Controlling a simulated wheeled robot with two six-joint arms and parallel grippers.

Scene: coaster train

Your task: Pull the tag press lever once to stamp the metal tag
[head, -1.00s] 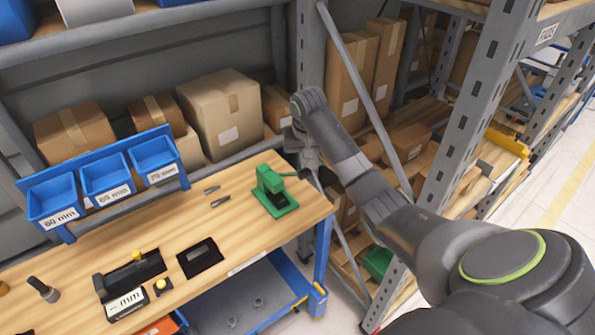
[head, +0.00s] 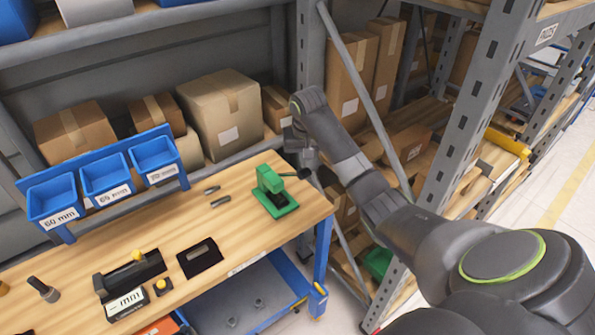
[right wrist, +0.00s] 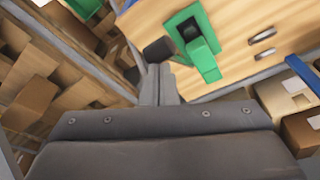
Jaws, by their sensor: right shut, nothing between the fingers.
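The green tag press (head: 272,192) stands at the right end of the wooden workbench (head: 130,235). Its dark lever (head: 289,175) sticks out to the right. In the right wrist view the press (right wrist: 193,40) is at the top, and the lever's black knob (right wrist: 158,50) is just beyond my fingertips. My right gripper (head: 306,172) is shut and empty beside the lever end; I cannot tell whether it touches it. Its fingers (right wrist: 159,70) also show in the right wrist view. I cannot make out a metal tag in the press. My left gripper is not in view.
Two small grey metal pieces (head: 216,196) lie left of the press. Blue labelled bins (head: 105,178) stand at the bench's back. A black gauge with an mm label (head: 128,280) and a black tray (head: 200,257) are in front. A grey shelf upright (head: 468,110) stands close to my right arm.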

